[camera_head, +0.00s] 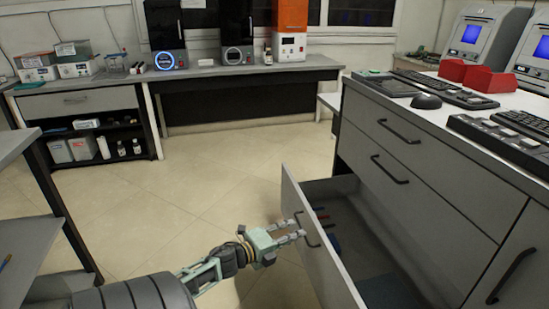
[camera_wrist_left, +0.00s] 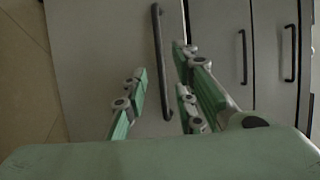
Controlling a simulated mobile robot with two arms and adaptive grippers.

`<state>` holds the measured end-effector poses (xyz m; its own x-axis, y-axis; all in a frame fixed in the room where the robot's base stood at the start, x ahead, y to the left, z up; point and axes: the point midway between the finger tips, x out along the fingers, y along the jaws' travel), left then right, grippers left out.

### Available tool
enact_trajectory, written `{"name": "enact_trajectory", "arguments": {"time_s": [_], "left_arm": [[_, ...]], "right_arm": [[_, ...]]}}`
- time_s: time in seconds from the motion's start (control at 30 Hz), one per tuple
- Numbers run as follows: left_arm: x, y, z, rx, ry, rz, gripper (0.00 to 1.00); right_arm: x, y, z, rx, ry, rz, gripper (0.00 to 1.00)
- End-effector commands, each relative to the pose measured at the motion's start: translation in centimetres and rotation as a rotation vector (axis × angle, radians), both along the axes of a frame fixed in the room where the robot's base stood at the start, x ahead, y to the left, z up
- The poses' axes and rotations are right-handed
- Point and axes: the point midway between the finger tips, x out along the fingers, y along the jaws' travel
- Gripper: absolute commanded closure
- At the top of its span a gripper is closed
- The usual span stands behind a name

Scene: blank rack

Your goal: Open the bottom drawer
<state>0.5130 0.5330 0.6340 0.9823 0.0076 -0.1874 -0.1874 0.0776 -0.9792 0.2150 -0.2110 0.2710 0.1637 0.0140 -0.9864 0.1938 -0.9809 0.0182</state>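The bottom drawer (camera_head: 322,262) of the grey cabinet on the right is pulled well out, and its inside shows. Its dark bar handle (camera_head: 314,243) is on the front panel. In the left wrist view the handle (camera_wrist_left: 160,60) stands between the fingers of my left gripper (camera_wrist_left: 162,88), with gaps on both sides. In the head view the left gripper (camera_head: 296,231) is right at the drawer front by the handle. Its fingers are apart; I cannot tell if they touch the handle. My right gripper is not in view.
Two closed drawers (camera_head: 398,155) sit above the open one. Tiled floor (camera_head: 200,180) is clear to the left. A dark-legged table (camera_head: 62,205) stands at the left edge.

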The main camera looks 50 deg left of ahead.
Motion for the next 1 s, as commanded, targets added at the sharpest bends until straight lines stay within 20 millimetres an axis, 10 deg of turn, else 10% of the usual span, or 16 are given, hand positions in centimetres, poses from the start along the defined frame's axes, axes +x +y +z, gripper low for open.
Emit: {"name": "enact_trajectory", "arguments": {"time_s": [0.43,1.0], "left_arm": [[-7.4,-0.1,1.3,-0.001,0.002,-0.001,0.74],[-8.3,-0.1,1.6,0.0,0.001,-0.001,0.74]], "right_arm": [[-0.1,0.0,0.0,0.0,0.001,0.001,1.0],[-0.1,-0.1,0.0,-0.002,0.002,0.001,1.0]]}}
